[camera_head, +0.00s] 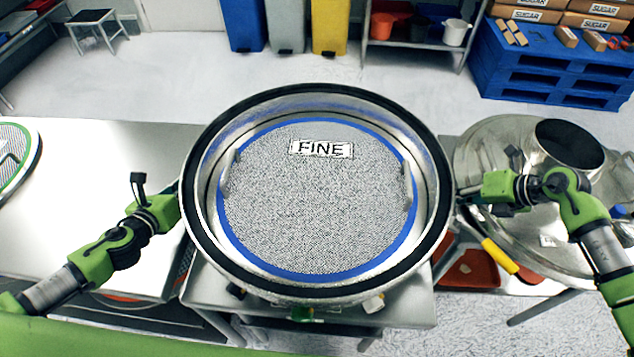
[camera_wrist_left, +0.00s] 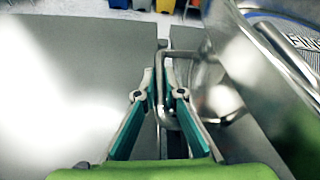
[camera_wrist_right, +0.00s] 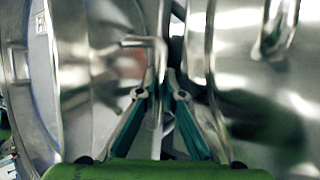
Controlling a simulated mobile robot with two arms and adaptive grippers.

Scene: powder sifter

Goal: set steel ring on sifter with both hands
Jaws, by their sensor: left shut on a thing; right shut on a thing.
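The steel ring (camera_head: 202,155), with a black band around its rim, is in the middle of the head view. Through it shows the sifter's round mesh screen (camera_head: 310,215), with a blue edge and a FINE label. The ring looks centred around the screen; I cannot tell whether it touches the sifter below. My left gripper (camera_head: 176,203) is at the ring's left side, shut on a bent steel handle (camera_wrist_left: 161,105). My right gripper (camera_head: 470,193) is at the ring's right side, shut on a similar handle (camera_wrist_right: 152,45). Both fingertip contacts are partly hidden in the head view.
A steel table (camera_head: 130,160) is on the left, with a green-edged screen (camera_head: 33,160) at its far left. A large shiny steel vessel (camera_head: 490,145) stands close on the right. A steel stand (camera_head: 415,312) is under the sifter. Bins, a shelf and a blue pallet (camera_head: 545,75) are far behind.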

